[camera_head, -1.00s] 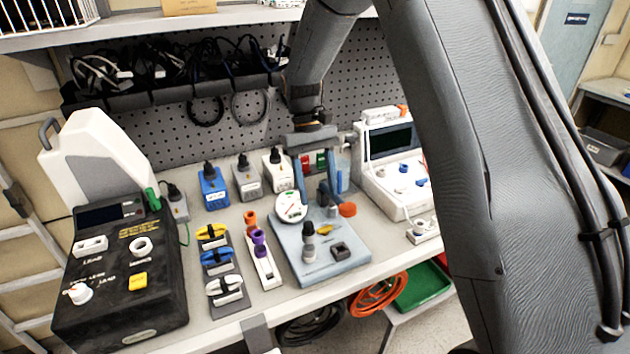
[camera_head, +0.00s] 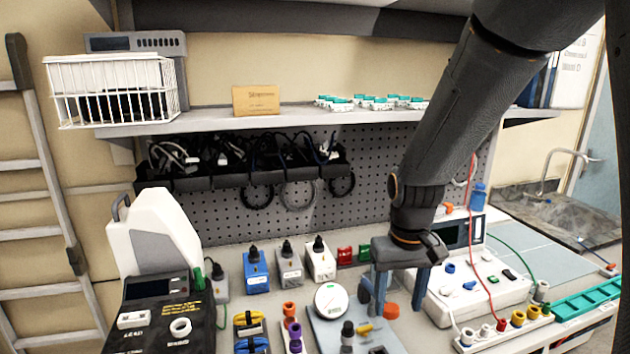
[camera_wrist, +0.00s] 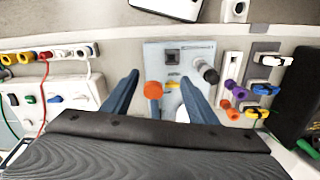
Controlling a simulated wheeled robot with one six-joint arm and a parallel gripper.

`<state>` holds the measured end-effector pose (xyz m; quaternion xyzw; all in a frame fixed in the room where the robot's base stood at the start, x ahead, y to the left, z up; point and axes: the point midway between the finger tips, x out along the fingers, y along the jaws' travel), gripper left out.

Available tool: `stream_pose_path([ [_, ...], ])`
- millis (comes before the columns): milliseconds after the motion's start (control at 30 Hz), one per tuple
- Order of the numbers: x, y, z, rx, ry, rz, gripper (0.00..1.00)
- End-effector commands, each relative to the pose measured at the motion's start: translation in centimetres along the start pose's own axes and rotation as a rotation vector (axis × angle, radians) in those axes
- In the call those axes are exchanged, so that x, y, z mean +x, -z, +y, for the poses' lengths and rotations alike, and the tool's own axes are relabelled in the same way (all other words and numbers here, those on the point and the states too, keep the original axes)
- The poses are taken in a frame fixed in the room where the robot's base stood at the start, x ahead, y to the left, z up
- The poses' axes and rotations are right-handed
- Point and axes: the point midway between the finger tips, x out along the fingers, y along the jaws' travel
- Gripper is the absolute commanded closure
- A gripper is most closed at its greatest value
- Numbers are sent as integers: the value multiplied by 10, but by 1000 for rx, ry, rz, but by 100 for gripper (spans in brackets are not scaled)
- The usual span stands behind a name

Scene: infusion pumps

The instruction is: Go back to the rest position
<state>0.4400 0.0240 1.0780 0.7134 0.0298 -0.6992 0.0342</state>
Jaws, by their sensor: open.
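My gripper (camera_head: 396,292) hangs from my arm at the right of the head view, its two blue fingers pointing down and apart. Below is a light blue board (camera_wrist: 150,55) with a dark square socket, a black-and-grey knob, an orange knob (camera_head: 391,311) and a yellow lever (camera_head: 364,329). A round white gauge (camera_head: 331,300) stands on the board, left of my gripper. The lower part of the board is cut off in the head view.
A white device with a screen (camera_head: 470,270) stands right of my gripper. A strip of coloured sockets (camera_head: 503,326) lies in front of it. Blue, grey and white plug boxes (camera_head: 289,264) stand behind the board. A shelf (camera_head: 290,118) runs above, near my arm.

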Motion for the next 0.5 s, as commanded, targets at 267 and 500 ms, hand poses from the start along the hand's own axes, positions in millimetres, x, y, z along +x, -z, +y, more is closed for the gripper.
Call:
stream_pose_path([
  [267,-6,-50,14,66,-2,152,47],
  [500,14,-70,18,92,-3,197,47],
])
